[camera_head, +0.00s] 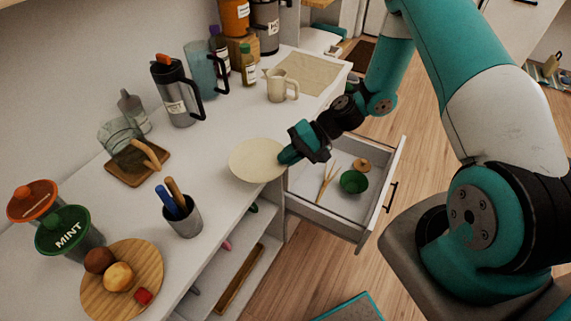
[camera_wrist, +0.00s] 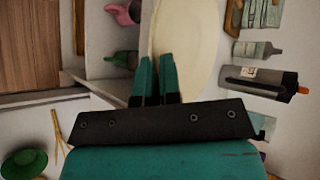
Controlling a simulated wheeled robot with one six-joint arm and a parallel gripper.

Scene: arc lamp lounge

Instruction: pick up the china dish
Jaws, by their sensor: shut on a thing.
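The china dish (camera_head: 255,161) is a round cream plate near the front edge of the white counter in the head view. My gripper (camera_head: 287,157) is at its right rim, shut on it. In the wrist view the dish (camera_wrist: 190,45) extends up from between my gripper's fingers (camera_wrist: 155,90), which close on its rim. I cannot tell whether the dish still touches the counter.
An open drawer (camera_head: 340,215) below holds a green bowl (camera_head: 354,182) and wooden utensils. A pen cup (camera_head: 182,217) stands left of the dish, a cream jug (camera_head: 280,86) behind it. A wooden tray (camera_head: 137,166) with a glass pitcher lies further left. Counter space around the dish is clear.

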